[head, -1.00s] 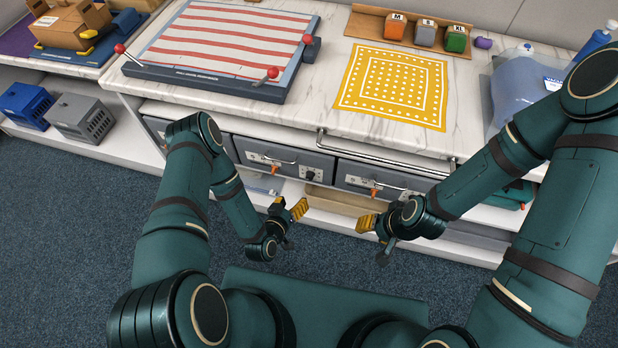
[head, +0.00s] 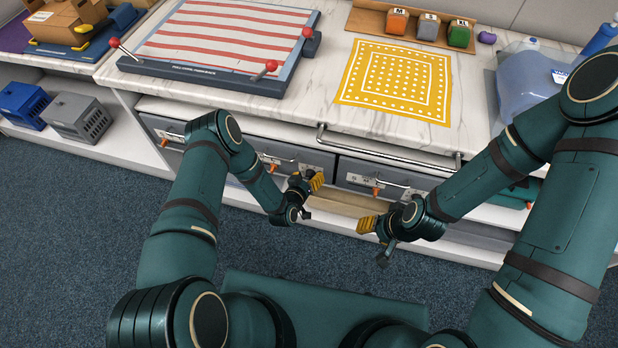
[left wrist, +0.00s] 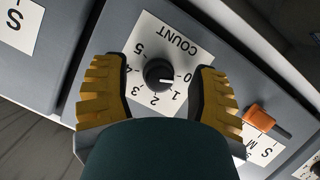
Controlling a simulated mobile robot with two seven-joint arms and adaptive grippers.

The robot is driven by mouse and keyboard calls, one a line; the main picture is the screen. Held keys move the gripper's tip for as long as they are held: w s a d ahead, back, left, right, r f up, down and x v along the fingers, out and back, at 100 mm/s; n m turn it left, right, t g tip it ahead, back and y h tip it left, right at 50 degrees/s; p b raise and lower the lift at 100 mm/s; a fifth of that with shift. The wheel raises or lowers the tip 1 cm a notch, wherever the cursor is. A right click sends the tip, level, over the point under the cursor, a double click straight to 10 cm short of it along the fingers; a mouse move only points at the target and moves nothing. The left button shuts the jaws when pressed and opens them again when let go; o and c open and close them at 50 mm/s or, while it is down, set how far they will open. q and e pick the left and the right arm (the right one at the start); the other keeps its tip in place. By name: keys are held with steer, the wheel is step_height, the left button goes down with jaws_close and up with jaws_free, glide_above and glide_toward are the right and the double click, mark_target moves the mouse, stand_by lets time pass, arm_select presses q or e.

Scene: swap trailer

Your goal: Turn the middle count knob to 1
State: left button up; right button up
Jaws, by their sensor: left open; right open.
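In the head view this gripper is in front of the middle drawer (head: 318,160) and hides the knob. My right gripper (head: 377,238) is open and empty, lower right.
An orange slider (left wrist: 258,118) is right of the dial in the left wrist view. A metal rail (head: 385,148) runs along the counter front. The counter holds a striped board (head: 220,40), a yellow dotted cloth (head: 395,80) and labelled blocks (head: 428,27). Floor in front is clear.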

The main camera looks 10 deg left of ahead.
arm_select(q)
steer(key=shift+w, duration=0.1)
jaws_close()
steer(key=shift+d+m, duration=0.1)
steer(key=shift+m, duration=0.2)
steer(key=shift+d+m+y+p, duration=0.1)
steer(key=shift+m+y+p, duration=0.3)
steer(key=shift+m+y, duration=0.5)
steer(key=m+y, duration=0.2)
steer(key=m, duration=0.1)
steer(key=shift+m, duration=0.3)
steer(key=shift+y, duration=0.3)
